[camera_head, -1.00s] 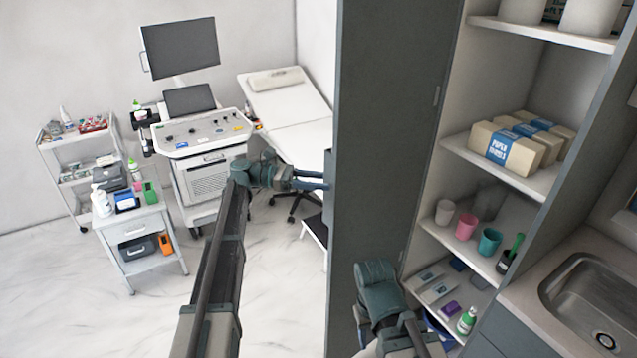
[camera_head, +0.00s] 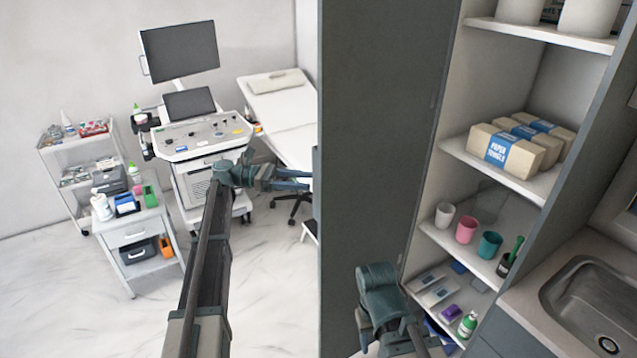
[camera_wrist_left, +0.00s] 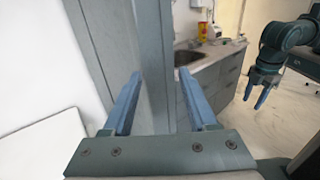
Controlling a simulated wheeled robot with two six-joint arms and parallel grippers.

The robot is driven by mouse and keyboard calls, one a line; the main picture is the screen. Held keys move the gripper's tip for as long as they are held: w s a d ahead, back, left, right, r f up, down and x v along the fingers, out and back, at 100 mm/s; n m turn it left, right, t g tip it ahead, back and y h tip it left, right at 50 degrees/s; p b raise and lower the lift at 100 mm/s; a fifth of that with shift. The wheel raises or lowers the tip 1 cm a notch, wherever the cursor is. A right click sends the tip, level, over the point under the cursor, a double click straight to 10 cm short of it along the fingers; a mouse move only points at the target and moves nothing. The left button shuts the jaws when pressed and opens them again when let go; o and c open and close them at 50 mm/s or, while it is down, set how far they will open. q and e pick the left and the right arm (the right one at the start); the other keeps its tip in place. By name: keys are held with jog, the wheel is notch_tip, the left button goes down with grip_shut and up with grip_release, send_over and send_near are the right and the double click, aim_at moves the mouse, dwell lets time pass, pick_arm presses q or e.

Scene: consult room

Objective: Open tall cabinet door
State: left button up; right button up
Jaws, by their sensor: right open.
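The tall cabinet door (camera_head: 370,140) is dark grey and stands swung out, with the shelves of the tall cabinet (camera_head: 500,165) exposed to its right. My left gripper (camera_head: 306,180) is at the door's free edge; its fingertips are partly hidden behind the door in the head view. In the left wrist view its two blue fingers (camera_wrist_left: 160,92) are spread, with the door panel (camera_wrist_left: 150,50) between them and a gap visible. Whether a finger touches the door I cannot tell. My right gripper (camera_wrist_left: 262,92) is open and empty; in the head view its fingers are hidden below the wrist.
Cups (camera_head: 467,229) and paper towel packs (camera_head: 515,148) stand on the shelves. A sink (camera_head: 595,300) is at right. A small drawer cart (camera_head: 140,235) and an ultrasound machine (camera_head: 205,160) stand at left. The floor (camera_head: 265,290) left of the door is clear.

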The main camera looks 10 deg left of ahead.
pick_arm(q)
jog(key=s+a, duration=0.1)
jog(key=a, duration=0.6)
jog(key=shift+a, duration=0.35)
pick_arm(e)
jog(key=shift+s+a, duration=0.1)
jog(key=shift+a, duration=0.05)
pick_arm(q)
jog(key=shift+c, duration=0.3)
